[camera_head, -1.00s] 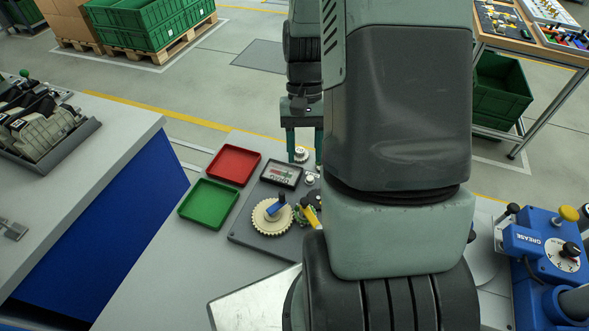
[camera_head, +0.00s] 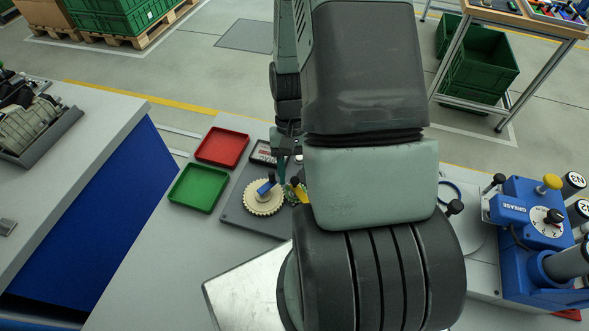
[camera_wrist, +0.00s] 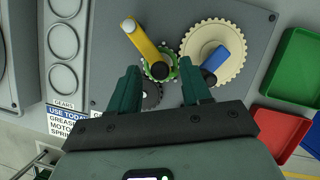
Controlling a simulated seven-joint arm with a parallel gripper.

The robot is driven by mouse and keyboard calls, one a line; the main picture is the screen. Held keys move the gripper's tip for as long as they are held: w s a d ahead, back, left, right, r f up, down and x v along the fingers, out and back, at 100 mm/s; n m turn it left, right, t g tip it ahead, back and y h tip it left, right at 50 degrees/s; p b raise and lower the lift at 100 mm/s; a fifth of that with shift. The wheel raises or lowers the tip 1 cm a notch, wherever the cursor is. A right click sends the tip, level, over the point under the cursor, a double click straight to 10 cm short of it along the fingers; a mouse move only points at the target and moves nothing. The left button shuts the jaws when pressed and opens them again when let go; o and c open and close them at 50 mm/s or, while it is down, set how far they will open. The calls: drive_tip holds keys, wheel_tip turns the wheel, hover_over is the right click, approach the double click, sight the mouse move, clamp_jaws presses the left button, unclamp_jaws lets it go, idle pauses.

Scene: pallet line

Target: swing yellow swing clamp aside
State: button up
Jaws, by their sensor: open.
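In the head view only a sliver of the yellow clamp (camera_head: 300,192) shows beside my arm. A blue clamp (camera_wrist: 220,62) rests on a large cream gear (camera_wrist: 214,52). My gripper (camera_wrist: 166,88) is open, with its two dark green fingers apart and nothing held. In the wrist view the fingertips are just below the yellow clamp's lower end; I cannot tell their height above it.
A dark gear (camera_wrist: 150,95) is partly hidden by the left finger. Green (camera_head: 198,188) and red (camera_head: 222,147) trays lie beside the dark baseplate (camera_head: 240,207). A blue grease unit (camera_head: 530,215) stands at the right of the bench. My arm hides the middle.

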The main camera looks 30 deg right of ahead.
drive_tip(key=shift+c, duration=0.3)
clamp_jaws()
